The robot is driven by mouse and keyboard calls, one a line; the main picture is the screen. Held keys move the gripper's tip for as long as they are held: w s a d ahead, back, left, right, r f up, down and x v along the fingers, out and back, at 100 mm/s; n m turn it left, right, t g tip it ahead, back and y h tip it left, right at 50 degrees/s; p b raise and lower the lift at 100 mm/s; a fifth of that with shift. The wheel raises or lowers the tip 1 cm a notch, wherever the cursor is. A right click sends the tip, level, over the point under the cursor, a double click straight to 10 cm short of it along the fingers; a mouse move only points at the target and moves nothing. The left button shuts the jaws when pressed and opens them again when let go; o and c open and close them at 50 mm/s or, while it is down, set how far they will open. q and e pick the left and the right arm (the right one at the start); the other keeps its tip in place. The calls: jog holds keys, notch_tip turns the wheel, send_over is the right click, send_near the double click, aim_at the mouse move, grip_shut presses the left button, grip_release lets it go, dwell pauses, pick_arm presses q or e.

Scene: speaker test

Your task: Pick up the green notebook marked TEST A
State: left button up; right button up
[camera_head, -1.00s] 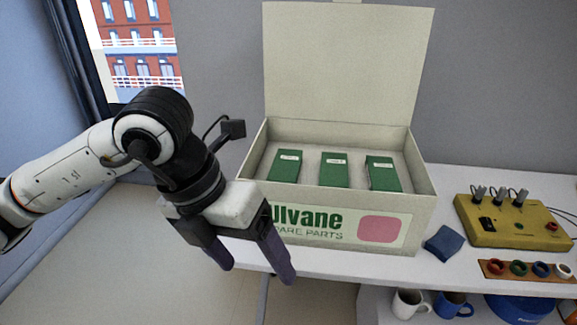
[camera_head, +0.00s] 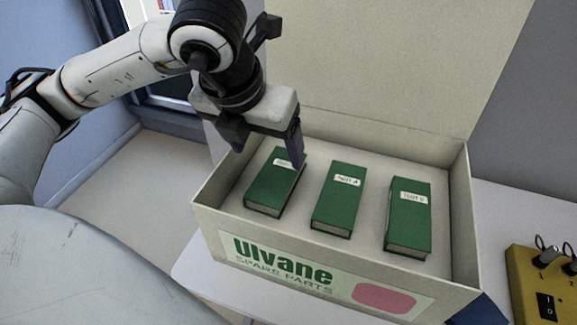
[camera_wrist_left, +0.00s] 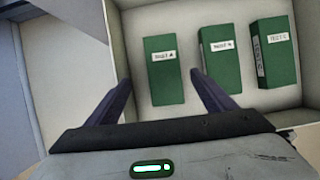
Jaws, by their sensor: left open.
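Three green notebooks lie in a row in an open box (camera_head: 455,215), each with a small white label. The left notebook (camera_head: 265,190) has its label partly hidden in the head view; in the left wrist view its label (camera_wrist_left: 164,55) looks like TEST A. The middle notebook (camera_head: 338,200) also seems to read TEST A in the head view, so I cannot tell for sure. The right notebook (camera_head: 408,222) has a different, blurred last letter. My left gripper (camera_head: 267,157) is open and empty above the left notebook, which shows between its fingers in the wrist view.
The box's raised lid (camera_head: 400,70) stands behind the notebooks. Its low front wall carries an Ulvane label (camera_head: 285,265). A yellow device with knobs (camera_head: 535,285) sits right of the box on the white table. Floor lies open to the left.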

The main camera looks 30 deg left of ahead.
aim_at(278, 172)
pick_arm(q)
jog(key=shift+s+x, duration=0.25)
jog(key=shift+x, duration=0.95)
jog(key=shift+d+x, duration=0.2)
jog(key=shift+x, duration=1.3)
jog(key=shift+d+x, duration=0.2)
jog(key=shift+x, duration=1.3)
jog(key=shift+w+r, duration=0.15)
jog(key=shift+w, duration=0.05)
jog(key=c, duration=1.3)
